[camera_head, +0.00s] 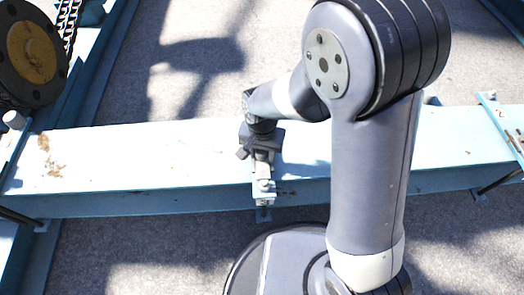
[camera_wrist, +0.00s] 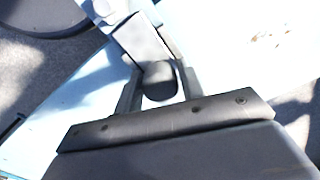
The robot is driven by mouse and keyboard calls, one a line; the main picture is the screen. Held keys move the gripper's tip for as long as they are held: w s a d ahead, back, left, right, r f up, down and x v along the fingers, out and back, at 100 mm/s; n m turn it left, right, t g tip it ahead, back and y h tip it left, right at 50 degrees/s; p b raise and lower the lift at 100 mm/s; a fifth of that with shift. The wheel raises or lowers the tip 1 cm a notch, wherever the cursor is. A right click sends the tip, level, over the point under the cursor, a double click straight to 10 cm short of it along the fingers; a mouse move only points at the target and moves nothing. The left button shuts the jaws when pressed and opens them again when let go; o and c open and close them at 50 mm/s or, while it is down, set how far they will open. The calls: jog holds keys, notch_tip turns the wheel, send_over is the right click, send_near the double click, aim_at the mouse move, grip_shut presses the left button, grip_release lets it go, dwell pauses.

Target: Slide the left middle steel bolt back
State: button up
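A light blue beam (camera_head: 130,172) runs across the head view. A steel bolt fitting (camera_head: 264,187) sits at its near edge, left of my upright arm link. My gripper (camera_head: 262,156) points down at the far end of this fitting. In the wrist view, my two fingers (camera_wrist: 160,78) stand apart on either side of a dark rounded end (camera_wrist: 161,84), probably the bolt's handle. I cannot tell whether they press on it. A grey block (camera_wrist: 142,40) lies just beyond the fingertips. My gripper hides part of the bolt in the head view.
A dark reel flange with a brown hub (camera_head: 32,52) and a chain (camera_head: 70,25) are at the upper left. Another fitting (camera_head: 492,108) is on the beam's right end. A grey knob (camera_head: 14,120) is at the left end. Grey floor lies beyond the beam.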

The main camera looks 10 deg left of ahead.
grip_shut()
jog(key=shift+w+a+p, duration=0.25)
jog(key=shift+w, duration=0.65)
jog(key=shift+w+a+p, duration=0.2)
jog(key=shift+w+p, duration=0.1)
jog(key=shift+w, duration=0.55)
jog(key=shift+w+a+p, duration=0.25)
jog(key=shift+w, duration=0.65)
jog(key=shift+r, duration=0.1)
jog(key=shift+o, duration=1.8)
grip_release()
notch_tip(320, 180, up, 11)
jog(key=p, duration=0.3)
jog(key=shift+f, duration=0.2)
